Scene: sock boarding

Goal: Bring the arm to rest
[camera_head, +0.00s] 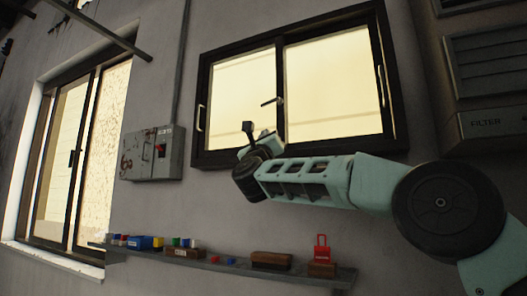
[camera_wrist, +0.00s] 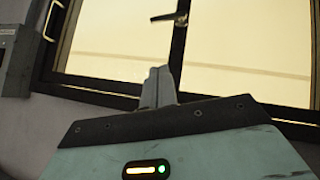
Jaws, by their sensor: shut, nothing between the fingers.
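My arm is pale green with black joints and reaches from the lower right towards the window in the head view. My gripper (camera_wrist: 158,87) shows in the wrist view with its grey fingers together and nothing between them. It points at the lower part of the window. In the head view my gripper is small and partly hidden behind the black wrist joint, in front of the window's lower left. It appears to touch nothing.
A dark-framed window (camera_head: 297,148) with a handle is on the wall behind my arm. A grey electrical box (camera_head: 140,152) hangs to its left. Below, a wall shelf (camera_head: 345,275) holds small coloured blocks and a red padlock-like item (camera_head: 321,250). A filter cabinet (camera_head: 490,122) stands at right.

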